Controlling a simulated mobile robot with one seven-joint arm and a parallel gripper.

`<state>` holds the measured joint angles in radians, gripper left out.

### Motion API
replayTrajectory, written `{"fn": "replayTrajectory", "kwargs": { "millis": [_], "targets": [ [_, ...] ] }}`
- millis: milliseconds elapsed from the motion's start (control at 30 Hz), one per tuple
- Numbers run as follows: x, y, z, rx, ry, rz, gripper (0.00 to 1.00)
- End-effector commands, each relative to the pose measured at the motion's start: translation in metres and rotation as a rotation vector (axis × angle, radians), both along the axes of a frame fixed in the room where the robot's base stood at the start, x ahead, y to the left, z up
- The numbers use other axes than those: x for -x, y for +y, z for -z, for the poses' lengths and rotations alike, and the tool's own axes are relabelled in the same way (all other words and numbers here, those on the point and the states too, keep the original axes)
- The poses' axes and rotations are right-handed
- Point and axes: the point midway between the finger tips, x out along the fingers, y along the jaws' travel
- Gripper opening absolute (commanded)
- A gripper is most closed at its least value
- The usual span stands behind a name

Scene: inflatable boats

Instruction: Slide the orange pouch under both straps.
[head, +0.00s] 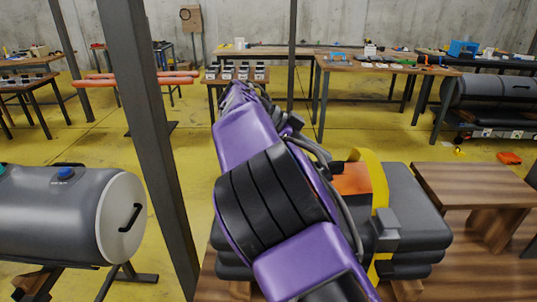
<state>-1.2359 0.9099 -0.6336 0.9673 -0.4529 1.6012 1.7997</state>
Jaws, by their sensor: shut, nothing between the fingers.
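An orange pouch (350,180) lies on top of a dark grey folded bundle (415,205), just left of a yellow strap (381,190). The strap arches up at its far end and runs down the bundle's near side, with a grey buckle (386,225) on it. The pouch's right edge meets the strap; I cannot tell whether it goes under. Only one strap shows clearly; my purple arm covers the bundle's left part and the pouch's left side. My gripper's fingers are hidden behind my arm and cannot be made out.
A dark upright post (150,140) stands left of my arm. A grey cylinder with a white end (123,215) lies on a stand at left. A wooden block table (475,185) is close at right. An orange item (510,158) lies on the yellow floor.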

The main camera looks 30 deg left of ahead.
Motion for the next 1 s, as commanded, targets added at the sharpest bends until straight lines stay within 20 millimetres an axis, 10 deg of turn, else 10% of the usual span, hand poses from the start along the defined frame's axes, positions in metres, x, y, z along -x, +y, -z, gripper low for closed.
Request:
{"fn": "replayTrajectory", "kwargs": {
  "millis": [467, 1000],
  "targets": [
    [0.052, 0.084, -0.002, 0.001, -0.002, -0.004, 0.0],
    [0.064, 0.101, -0.001, 0.0, 0.0, -0.002, 0.0]
  ]
}}
